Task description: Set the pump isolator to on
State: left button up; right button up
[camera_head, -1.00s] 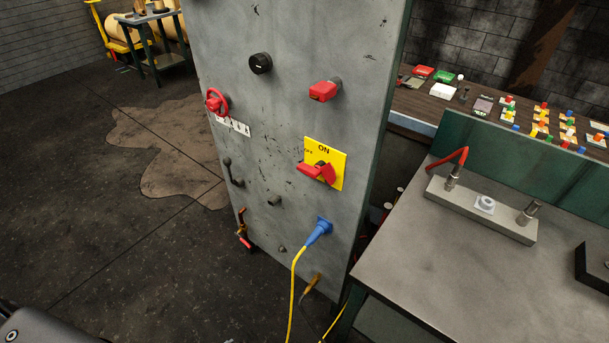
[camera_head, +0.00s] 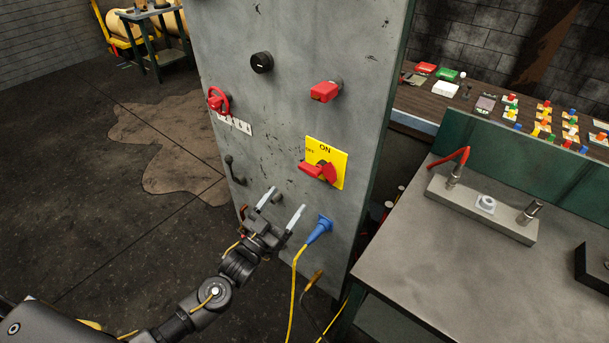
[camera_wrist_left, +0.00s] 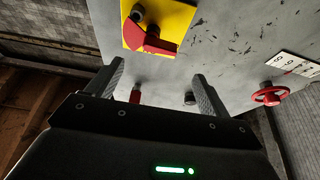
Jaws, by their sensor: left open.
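The pump isolator is a red rotary handle (camera_head: 320,172) on a yellow plate (camera_head: 341,158) marked ON at the top and OFF at the left, on the grey panel. The handle lies roughly sideways, not pointing up at ON. It also shows at the top of the left wrist view (camera_wrist_left: 148,38). My left gripper (camera_head: 284,206) is open and empty, below and left of the isolator, apart from it. Its two fingers show in the wrist view (camera_wrist_left: 160,88). My right gripper is not in view.
The grey panel (camera_head: 290,120) also carries a black knob (camera_head: 262,62), a red handle (camera_head: 326,91), a red wheel (camera_head: 218,100) and a blue plug (camera_head: 319,230) with a yellow cable, close right of my left gripper. A workbench (camera_head: 450,270) stands at the right.

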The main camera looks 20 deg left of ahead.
aim_at(307, 173)
pick_arm(q)
jog(key=p+x, duration=0.3)
jog(key=x, duration=0.6)
jog(key=shift+w, duration=0.2)
jog(key=c, duration=1)
